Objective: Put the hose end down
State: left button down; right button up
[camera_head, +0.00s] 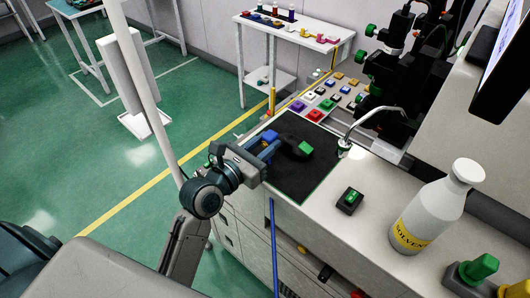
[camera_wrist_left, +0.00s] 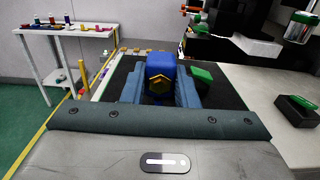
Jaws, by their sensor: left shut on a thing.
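My left gripper (camera_head: 268,150) is at the left edge of a black mat (camera_head: 318,175) on the workbench. In the left wrist view its two fingers (camera_wrist_left: 160,90) are shut on the hose end (camera_wrist_left: 161,66), a blue piece with a gold hexagonal face towards the camera. In the head view the hose end is mostly hidden by the fingers. A blue hose (camera_head: 274,245) hangs down the bench front below the gripper. Whether the hose end touches the mat is unclear. A green block (camera_head: 305,148) is just right of the fingers, also in the wrist view (camera_wrist_left: 201,76). My right gripper is not seen.
Several coloured blocks (camera_head: 315,114) stand behind the mat. A curved metal spout (camera_head: 375,112), a small black box with a green top (camera_head: 349,201) and a white solvent bottle (camera_head: 432,215) are to the right. A white side table (camera_head: 295,32) stands behind.

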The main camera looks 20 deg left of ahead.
pick_arm(q)
jog(key=shift+f+b, duration=0.35)
jog(key=shift+f, duration=1.55)
jog(key=c, duration=1.1)
grip_release()
jog(key=shift+c, duration=0.2)
jog(key=shift+s+r, duration=0.1)
jog(key=shift+r, duration=0.05)
jog(key=v, duration=1.1)
jog(key=shift+s+a, duration=0.15)
jog(key=shift+s, duration=0.25)
